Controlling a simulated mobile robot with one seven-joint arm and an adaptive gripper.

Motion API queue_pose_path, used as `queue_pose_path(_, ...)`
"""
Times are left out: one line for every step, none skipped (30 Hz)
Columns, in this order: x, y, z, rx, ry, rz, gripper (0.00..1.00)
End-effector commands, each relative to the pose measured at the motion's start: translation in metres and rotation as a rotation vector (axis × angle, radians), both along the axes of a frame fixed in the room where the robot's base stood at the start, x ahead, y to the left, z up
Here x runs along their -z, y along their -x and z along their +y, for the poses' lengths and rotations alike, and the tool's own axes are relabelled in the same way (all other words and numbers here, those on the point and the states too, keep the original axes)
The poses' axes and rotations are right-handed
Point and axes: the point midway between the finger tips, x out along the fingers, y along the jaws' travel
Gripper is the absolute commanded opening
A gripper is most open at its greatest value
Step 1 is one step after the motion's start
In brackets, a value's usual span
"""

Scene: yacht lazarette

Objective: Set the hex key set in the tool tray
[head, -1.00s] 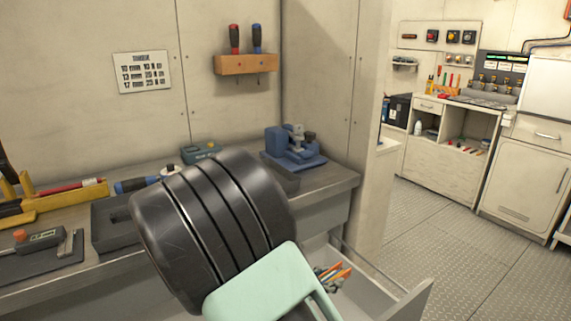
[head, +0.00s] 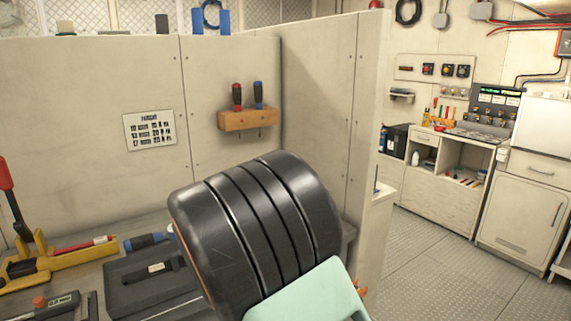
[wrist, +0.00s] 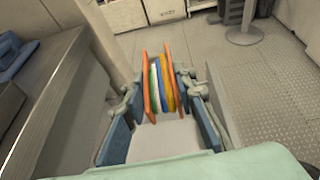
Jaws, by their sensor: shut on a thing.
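The hex key set (wrist: 160,85) shows in the wrist view as a row of orange, green, white, yellow and blue pieces. My gripper (wrist: 158,92) is shut on it, with one finger on each side. In the head view my arm hides nearly all of the set; only a small orange bit (head: 361,292) shows beside the pale green wrist housing. A dark grey tray (head: 125,297), apparently the tool tray, lies on the bench left of my arm. A black tool with a pale label (head: 155,269) lies in it. My arm covers the tray's right side.
A yellow tool holder (head: 75,255) and a tool with an orange knob (head: 60,303) lie left of the tray. A wooden screwdriver rack (head: 248,120) hangs on the wall behind. The bench edge (wrist: 65,110) runs left of my gripper. Open floor (head: 430,265) lies to the right.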

Motion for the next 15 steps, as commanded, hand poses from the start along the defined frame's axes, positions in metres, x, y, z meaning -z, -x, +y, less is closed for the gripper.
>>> queue_pose_path(-0.016, 0.000, 0.000, 0.001, 0.001, 0.000, 0.00)
queue_pose_path(-0.020, 0.000, 0.000, 0.000, 0.001, -0.001, 0.00)
queue_pose_path(-0.025, 0.000, 0.000, 0.000, 0.001, -0.001, 0.00)
queue_pose_path(-0.029, 0.000, 0.000, 0.000, 0.001, -0.001, 0.00)
queue_pose_path(-0.032, 0.000, 0.000, 0.000, 0.001, 0.000, 0.00)
queue_pose_path(-0.037, 0.000, 0.000, 0.000, 0.001, 0.000, 0.00)
queue_pose_path(-0.041, 0.000, 0.000, 0.000, 0.001, 0.000, 0.00)
queue_pose_path(-0.045, 0.000, 0.000, 0.000, 0.001, 0.000, 0.00)
queue_pose_path(-0.050, 0.000, 0.000, 0.000, 0.001, 0.000, 0.00)
queue_pose_path(-0.054, 0.000, 0.000, 0.000, 0.001, 0.000, 0.00)
queue_pose_path(-0.058, 0.000, 0.000, 0.000, 0.001, 0.000, 0.00)
queue_pose_path(-0.063, 0.000, 0.000, 0.000, 0.001, 0.000, 0.00)
queue_pose_path(-0.067, 0.000, 0.000, 0.000, 0.001, 0.001, 0.00)
queue_pose_path(-0.070, 0.000, 0.000, 0.000, 0.001, 0.001, 0.00)
queue_pose_path(-0.075, 0.000, 0.000, 0.000, 0.001, 0.001, 0.00)
